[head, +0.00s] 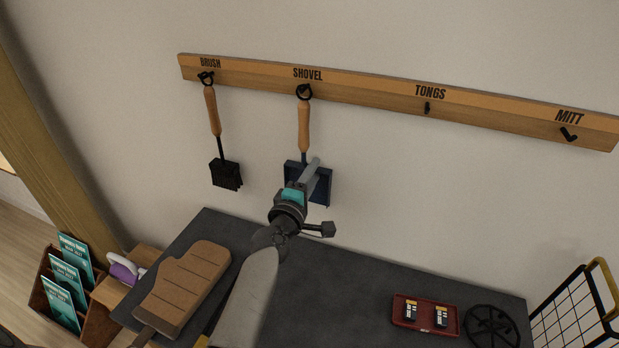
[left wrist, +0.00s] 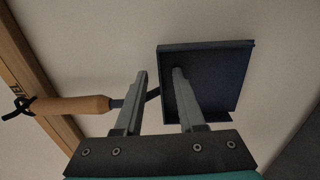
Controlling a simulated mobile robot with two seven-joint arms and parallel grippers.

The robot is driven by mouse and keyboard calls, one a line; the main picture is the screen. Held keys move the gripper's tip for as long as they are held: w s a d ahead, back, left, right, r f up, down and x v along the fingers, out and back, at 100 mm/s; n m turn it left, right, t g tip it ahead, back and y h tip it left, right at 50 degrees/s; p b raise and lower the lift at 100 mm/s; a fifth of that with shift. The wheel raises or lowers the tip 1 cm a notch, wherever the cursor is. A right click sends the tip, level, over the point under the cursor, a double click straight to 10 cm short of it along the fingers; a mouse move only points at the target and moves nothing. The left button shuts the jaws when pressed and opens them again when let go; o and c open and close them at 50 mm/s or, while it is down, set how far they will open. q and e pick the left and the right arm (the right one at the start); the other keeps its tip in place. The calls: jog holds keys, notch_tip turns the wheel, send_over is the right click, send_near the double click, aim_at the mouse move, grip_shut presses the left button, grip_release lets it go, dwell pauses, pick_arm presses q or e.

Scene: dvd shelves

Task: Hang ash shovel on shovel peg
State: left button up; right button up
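The ash shovel (head: 304,124) has a wooden handle, a dark neck and a dark blue pan. It hangs upright at the rail, its top loop at the peg under the SHOVEL label (head: 307,74). My left gripper (head: 309,177) is in front of the pan and hides part of it. In the left wrist view the fingers (left wrist: 159,75) stand apart with nothing clamped between them; one is near the neck, the other before the pan (left wrist: 217,85). Whether a finger touches the shovel is unclear. My right gripper is not in view.
A brush (head: 213,110) hangs left of the shovel. The TONGS peg (head: 427,107) and MITT peg (head: 568,133) are bare. Below, a dark surface (head: 350,275) holds a brown mitt (head: 185,290), a red tray (head: 398,314) and a black round rack (head: 491,326). A wire basket (head: 575,315) stands right.

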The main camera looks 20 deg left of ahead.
pick_arm(q)
jog(key=s, duration=1.5)
jog(key=shift+d, duration=0.45)
